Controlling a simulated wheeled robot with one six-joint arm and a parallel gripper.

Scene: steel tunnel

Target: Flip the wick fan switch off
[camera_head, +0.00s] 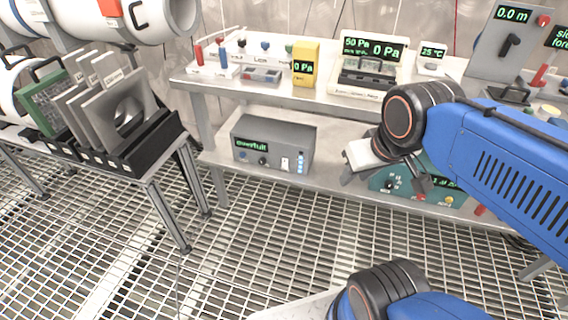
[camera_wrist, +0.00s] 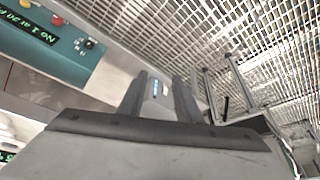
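A grey box (camera_head: 270,146) with a green-lit display, a dark knob and blue marks stands on the lower shelf. A small white switch (camera_head: 284,163) is on its front. I cannot read a wick fan label or tell the switch's position. My gripper (camera_head: 350,176) is right of this box, in front of the shelf, apart from it. In the wrist view my gripper (camera_wrist: 158,94) has its two dark fingers spread with a gap between them. Part of the grey box (camera_wrist: 160,88) shows beyond that gap. Nothing is held.
A teal box (camera_head: 385,180) with a display and knobs is partly hidden behind my arm; it also shows in the wrist view (camera_wrist: 72,42). The upper shelf (camera_head: 235,88) holds several instruments. A rack of grey plates (camera_head: 120,115) stands left. The grated floor (camera_head: 265,240) in front is clear.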

